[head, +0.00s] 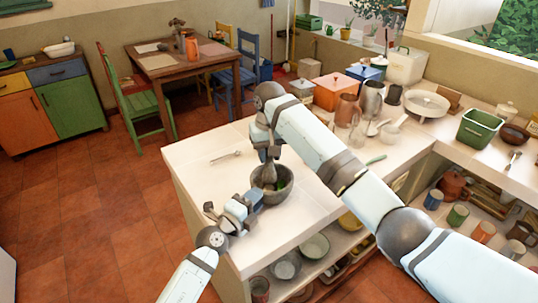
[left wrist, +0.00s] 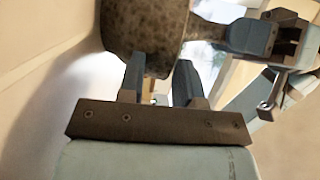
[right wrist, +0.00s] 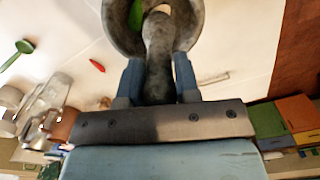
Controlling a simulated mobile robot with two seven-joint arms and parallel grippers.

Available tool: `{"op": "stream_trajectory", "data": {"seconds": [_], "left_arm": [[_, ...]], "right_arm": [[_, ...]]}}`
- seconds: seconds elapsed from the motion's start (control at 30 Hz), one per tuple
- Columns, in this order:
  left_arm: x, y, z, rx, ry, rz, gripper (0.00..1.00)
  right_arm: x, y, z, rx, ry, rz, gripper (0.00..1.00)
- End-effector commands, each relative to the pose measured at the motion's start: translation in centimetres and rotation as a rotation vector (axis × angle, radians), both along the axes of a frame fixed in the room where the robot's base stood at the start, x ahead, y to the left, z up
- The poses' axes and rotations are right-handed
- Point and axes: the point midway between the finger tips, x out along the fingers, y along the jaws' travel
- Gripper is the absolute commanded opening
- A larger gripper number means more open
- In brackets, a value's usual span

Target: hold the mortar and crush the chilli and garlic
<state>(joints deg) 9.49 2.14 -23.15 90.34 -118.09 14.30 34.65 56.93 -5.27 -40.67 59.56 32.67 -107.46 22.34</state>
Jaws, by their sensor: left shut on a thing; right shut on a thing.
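The speckled grey stone mortar (head: 284,195) stands on the white counter. My left gripper (head: 253,199) is shut on its near left side; in the left wrist view the fingers meet the mortar's wall (left wrist: 145,35). My right gripper (head: 268,153) is above the mortar, shut on the grey stone pestle (right wrist: 159,60), whose lower end is inside the bowl. In the right wrist view a green chilli (right wrist: 136,14) and a pale piece (right wrist: 161,9), perhaps garlic, show in the bowl, partly hidden by the pestle. A red chilli (right wrist: 97,65) lies on the counter outside the mortar.
A metal spoon (head: 226,155) lies left of the mortar, and a green-handled utensil (head: 376,159) lies right. Copper and metal jugs (head: 347,109) stand behind. Bowls (head: 314,247) sit on the shelf below. The counter's front left is clear.

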Motion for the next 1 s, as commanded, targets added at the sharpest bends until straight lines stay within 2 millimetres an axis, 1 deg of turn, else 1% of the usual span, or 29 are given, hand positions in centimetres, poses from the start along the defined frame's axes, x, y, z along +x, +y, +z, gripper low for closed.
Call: {"op": "stream_trajectory", "data": {"seconds": [0.03, 0.2, 0.33, 1.0], "left_arm": [[-0.3, 0.0, -1.1, 0.009, 0.016, -0.004, 0.0], [-0.3, 0.0, -1.1, 0.009, 0.016, -0.004, 0.0], [-0.3, 0.0, -1.1, 0.009, 0.016, -0.004, 0.0], [-0.2, 0.0, -1.1, 0.009, 0.016, -0.004, 0.0]], "right_arm": [[0.0, 0.0, 0.0, 0.0, -0.001, 0.0, 0.06], [0.0, 0.0, 0.0, 0.0, -0.001, 0.0, 0.06], [0.0, 0.0, 0.5, 0.001, -0.002, 0.0, 0.06], [0.0, 0.1, 5.6, 0.002, -0.003, 0.001, 0.06]]}}
